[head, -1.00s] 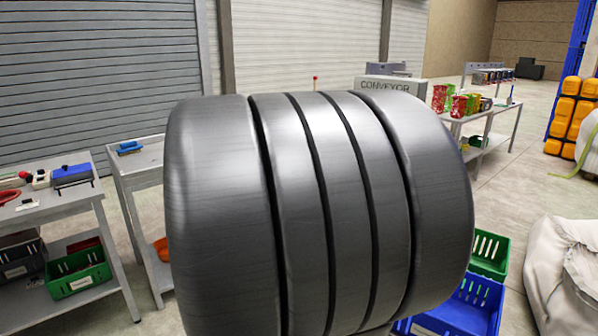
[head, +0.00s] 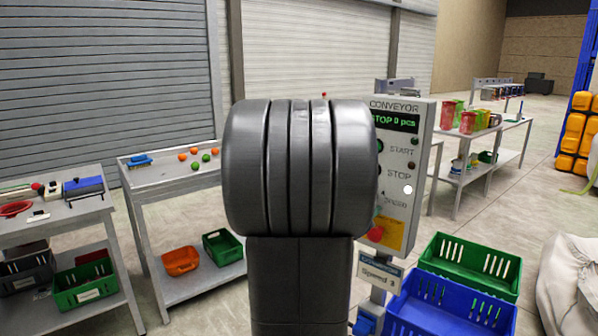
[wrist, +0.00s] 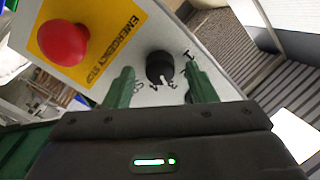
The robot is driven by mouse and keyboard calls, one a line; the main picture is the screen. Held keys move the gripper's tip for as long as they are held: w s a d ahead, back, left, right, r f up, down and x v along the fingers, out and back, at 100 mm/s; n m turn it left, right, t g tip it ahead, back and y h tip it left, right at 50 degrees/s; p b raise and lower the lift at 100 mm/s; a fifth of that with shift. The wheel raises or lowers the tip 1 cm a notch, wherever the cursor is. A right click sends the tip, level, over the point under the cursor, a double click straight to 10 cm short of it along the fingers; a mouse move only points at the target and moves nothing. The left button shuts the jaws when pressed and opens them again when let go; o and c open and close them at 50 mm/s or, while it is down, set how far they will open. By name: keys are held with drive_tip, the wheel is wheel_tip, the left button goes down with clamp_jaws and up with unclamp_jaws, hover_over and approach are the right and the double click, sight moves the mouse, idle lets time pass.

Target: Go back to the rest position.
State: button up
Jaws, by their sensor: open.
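My gripper (wrist: 160,80) shows in the wrist view with two green fingers apart and nothing held. A black rotary knob (wrist: 160,67) appears between the fingertips, with a visible gap on each side; its distance from them is hard to tell. The knob sits on a pale control panel (wrist: 132,75) beside a red emergency stop button (wrist: 63,43) on a yellow plate. In the head view my dark arm link fills the middle and hides the gripper. The conveyor control box (head: 397,122) stands just right of it, its display reading "STOP 0 pcs".
Blue (head: 445,318) and green (head: 470,262) crates stand below and right of the control box. A bench (head: 165,182) with orange and green balls is on the left, beside a tool table (head: 75,209). A white sack (head: 572,280) is at far right.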

drive_tip(key=shift+s, duration=0.1)
drive_tip(key=s+a+n+p, duration=0.5)
drive_tip(key=s+a+n, duration=0.2)
drive_tip(key=s+n, duration=0.1)
drive_tip(key=shift+s+a+p, duration=0.3)
drive_tip(key=shift+s, duration=0.2)
idle(2.2)
